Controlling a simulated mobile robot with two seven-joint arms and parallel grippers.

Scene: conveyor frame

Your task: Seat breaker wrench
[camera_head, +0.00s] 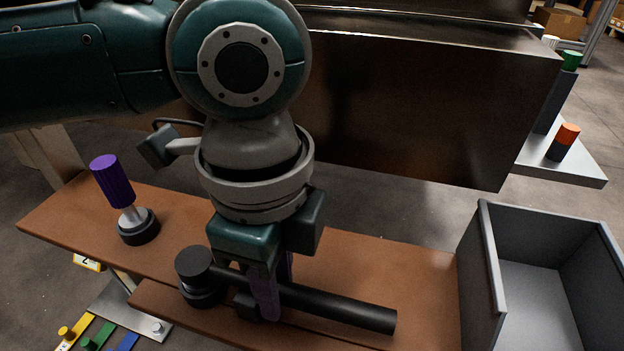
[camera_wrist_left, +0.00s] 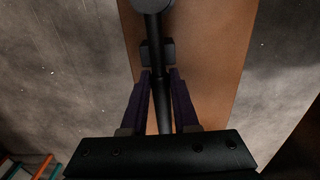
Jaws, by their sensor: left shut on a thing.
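The breaker wrench (camera_head: 345,307) is a black bar with a round upright head (camera_head: 194,264) at its left end. It lies low over the brown board, its handle running to the right. The head sits over a black round piece (camera_head: 203,292); I cannot tell whether they are joined. My left gripper (camera_head: 266,305) points down and is shut on the bar near the head. In the left wrist view the purple fingers (camera_wrist_left: 160,78) flank the bar, with the head (camera_wrist_left: 152,5) cut off at the top edge. My right gripper is not in view.
A purple-handled piece (camera_head: 113,182) on a black base stands on the brown board (camera_head: 60,217) at left. A grey open bin (camera_head: 490,262) is at right. A large dark metal box (camera_head: 430,110) is behind my arm. Coloured tags (camera_head: 97,335) show at lower left.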

